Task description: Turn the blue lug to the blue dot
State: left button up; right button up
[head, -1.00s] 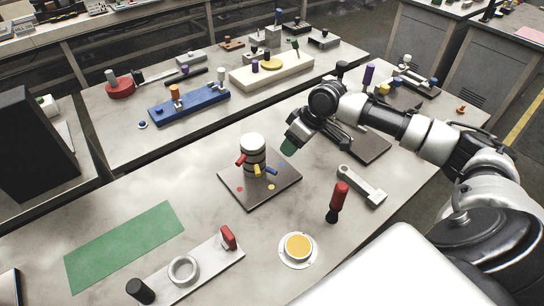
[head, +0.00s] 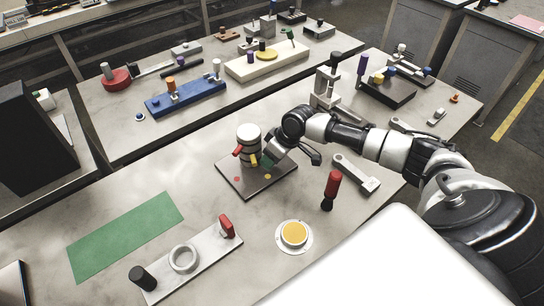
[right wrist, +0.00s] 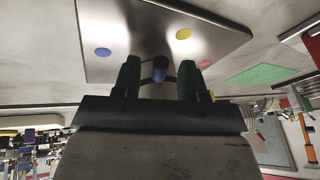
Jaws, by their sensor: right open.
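A post of stacked white and dark rings (head: 249,140) stands on a dark square plate (head: 237,187). A red lug (head: 238,151) and a yellow lug (head: 254,161) stick out of it. A red dot (head: 237,180) and a yellow dot (head: 268,177) mark the plate. My right gripper (right wrist: 160,78) is open, beside the post. The blue lug (right wrist: 160,68) shows between its green fingers with a gap on each side. The blue dot (right wrist: 103,52) lies left of the lug in the right wrist view. In the head view my gripper hides the blue lug and blue dot.
A grey wrench-like part (head: 356,172) and a red-handled tool (head: 331,187) are right of the plate. A cup with yellow contents (head: 294,234) and a bar with a ring (head: 195,266) are nearer. A green mat (head: 126,236) lies at left.

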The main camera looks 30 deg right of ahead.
grip_shut()
